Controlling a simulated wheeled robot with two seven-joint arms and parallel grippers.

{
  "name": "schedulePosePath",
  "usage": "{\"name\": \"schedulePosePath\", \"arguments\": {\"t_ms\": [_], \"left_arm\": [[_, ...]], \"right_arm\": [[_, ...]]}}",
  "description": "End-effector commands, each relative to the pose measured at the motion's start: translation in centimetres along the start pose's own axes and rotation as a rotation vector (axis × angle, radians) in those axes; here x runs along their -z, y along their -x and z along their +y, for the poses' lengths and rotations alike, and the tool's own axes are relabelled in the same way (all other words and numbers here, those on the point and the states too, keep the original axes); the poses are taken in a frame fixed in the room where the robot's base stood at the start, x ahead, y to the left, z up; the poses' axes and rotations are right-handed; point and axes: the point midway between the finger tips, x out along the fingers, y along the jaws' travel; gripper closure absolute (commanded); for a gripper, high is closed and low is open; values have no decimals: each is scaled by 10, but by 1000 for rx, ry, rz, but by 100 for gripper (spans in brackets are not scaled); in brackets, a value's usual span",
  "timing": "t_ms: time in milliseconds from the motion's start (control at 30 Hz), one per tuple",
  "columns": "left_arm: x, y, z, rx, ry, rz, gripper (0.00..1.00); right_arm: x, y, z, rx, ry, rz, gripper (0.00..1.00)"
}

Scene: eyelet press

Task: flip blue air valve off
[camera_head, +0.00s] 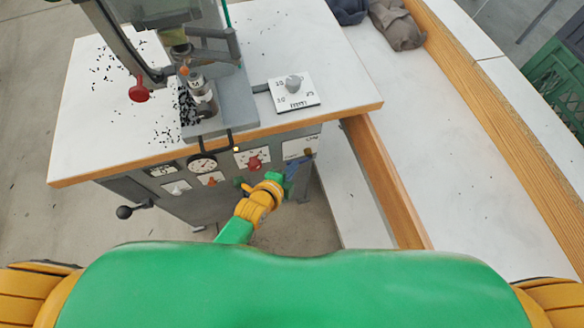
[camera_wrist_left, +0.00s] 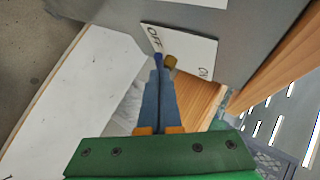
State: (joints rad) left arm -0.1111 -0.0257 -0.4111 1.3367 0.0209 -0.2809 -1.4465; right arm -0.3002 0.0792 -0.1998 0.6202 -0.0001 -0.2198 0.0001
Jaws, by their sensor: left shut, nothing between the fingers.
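The air valve's white plate (camera_wrist_left: 190,50) is on the grey cabinet front in the left wrist view, with OFF at its upper left and ON at its lower right. A brass valve body (camera_wrist_left: 171,62) sits on the plate; it also shows in the head view (camera_head: 308,152). A small dark blue piece, apparently the valve handle (camera_wrist_left: 157,59), shows below OFF, left of the brass body. My left gripper (camera_wrist_left: 159,75) is shut and empty, its blue-grey fingertips at or very near that handle; contact cannot be told. It also shows in the head view (camera_head: 297,164). My right gripper is out of view.
The press (camera_head: 215,90) stands on the white table (camera_head: 120,125), strewn with black bits. A dial plate (camera_head: 294,93) lies right of it. A gauge (camera_head: 202,163) and red knob (camera_head: 254,162) are on the cabinet front. A wooden rail (camera_head: 385,185) runs close right of the valve.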

Motion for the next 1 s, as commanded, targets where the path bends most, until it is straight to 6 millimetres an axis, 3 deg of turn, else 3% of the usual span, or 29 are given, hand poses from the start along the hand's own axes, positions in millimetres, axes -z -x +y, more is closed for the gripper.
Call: {"name": "schedulePosePath", "arguments": {"t_ms": [133, 300, 767, 1000], "left_arm": [[-1, -1, 1, 4, 2, 3, 100], [-8, -6, 15, 59, 54, 57, 100], [-10, -6, 18, 60, 60, 56, 100], [-8, 2, 6, 59, 60, 56, 100]], "right_arm": [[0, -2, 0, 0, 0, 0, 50], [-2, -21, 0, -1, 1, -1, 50], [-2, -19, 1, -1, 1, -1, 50], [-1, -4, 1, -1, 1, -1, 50]]}}
